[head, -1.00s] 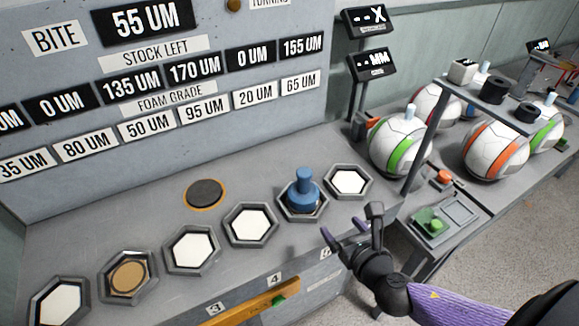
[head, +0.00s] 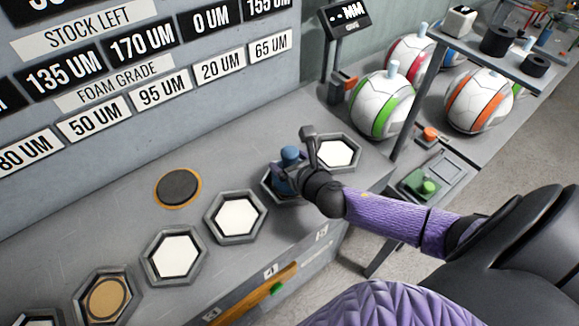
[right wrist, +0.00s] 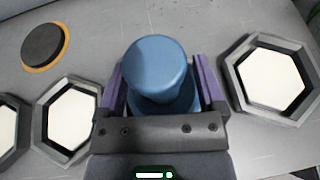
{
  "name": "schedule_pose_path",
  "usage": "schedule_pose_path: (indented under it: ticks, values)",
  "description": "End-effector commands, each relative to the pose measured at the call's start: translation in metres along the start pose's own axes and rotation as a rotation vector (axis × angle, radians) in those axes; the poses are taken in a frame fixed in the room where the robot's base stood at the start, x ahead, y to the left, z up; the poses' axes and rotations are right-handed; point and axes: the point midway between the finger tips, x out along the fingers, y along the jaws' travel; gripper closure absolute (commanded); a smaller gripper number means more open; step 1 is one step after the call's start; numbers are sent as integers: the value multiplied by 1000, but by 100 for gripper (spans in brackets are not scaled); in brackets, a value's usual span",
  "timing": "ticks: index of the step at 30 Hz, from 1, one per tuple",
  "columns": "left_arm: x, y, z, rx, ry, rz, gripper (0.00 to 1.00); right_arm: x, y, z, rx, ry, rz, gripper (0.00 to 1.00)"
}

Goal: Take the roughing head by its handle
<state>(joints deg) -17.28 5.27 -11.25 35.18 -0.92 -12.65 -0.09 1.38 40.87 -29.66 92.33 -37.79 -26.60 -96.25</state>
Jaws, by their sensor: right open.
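The roughing head, taken to be the blue knobbed piece (head: 289,158), sits upright in a hexagonal holder in the row on the bench. Its round blue handle (right wrist: 158,66) fills the middle of the right wrist view. My right gripper (head: 291,166) is at the blue piece, with its purple fingers on either side of the handle in the right wrist view (right wrist: 162,88). The fingers are open, and narrow gaps seem to show beside the handle. The lower part of the piece is hidden by my gripper. My left gripper is not in view.
Hexagonal holders with white pads stand on both sides, one right (head: 337,152) and one left (head: 236,216). A dark disc with an orange rim (head: 178,188) lies behind the row. Balls (head: 384,105) and a post stand at the right. The label wall rises behind.

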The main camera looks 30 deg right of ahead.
Motion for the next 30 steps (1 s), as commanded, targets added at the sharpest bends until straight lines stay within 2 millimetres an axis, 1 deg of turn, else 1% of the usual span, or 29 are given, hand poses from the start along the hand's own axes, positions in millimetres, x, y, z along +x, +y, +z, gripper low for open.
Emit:
schedule_pose_path:
  ticks: [4,5,6,8,9,11,12,14,15,16,17,25,30]
  values:
    - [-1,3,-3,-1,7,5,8,-1,0,0,0,0,0,12]
    - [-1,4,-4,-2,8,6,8,-1,0,1,0,0,0,18]
    - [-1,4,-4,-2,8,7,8,-1,0,1,0,0,0,27]
    - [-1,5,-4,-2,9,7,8,-1,0,1,0,0,0,40]
    - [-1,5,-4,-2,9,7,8,-1,0,1,0,0,0,48]
    - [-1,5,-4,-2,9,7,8,-1,0,1,0,0,0,61]
    - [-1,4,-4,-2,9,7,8,-1,0,1,0,0,0,69]
    - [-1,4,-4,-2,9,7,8,-1,0,0,0,0,0,82]
    - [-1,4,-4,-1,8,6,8,-1,0,1,0,0,0,90]
    - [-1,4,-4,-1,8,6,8,-1,0,1,0,0,0,97]
    - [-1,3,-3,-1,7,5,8,-1,0,0,0,0,0,100]
    - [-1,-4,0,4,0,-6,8,-1,0,0,1,0,0,100]
    - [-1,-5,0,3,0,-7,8,-1,0,0,1,0,0,100]
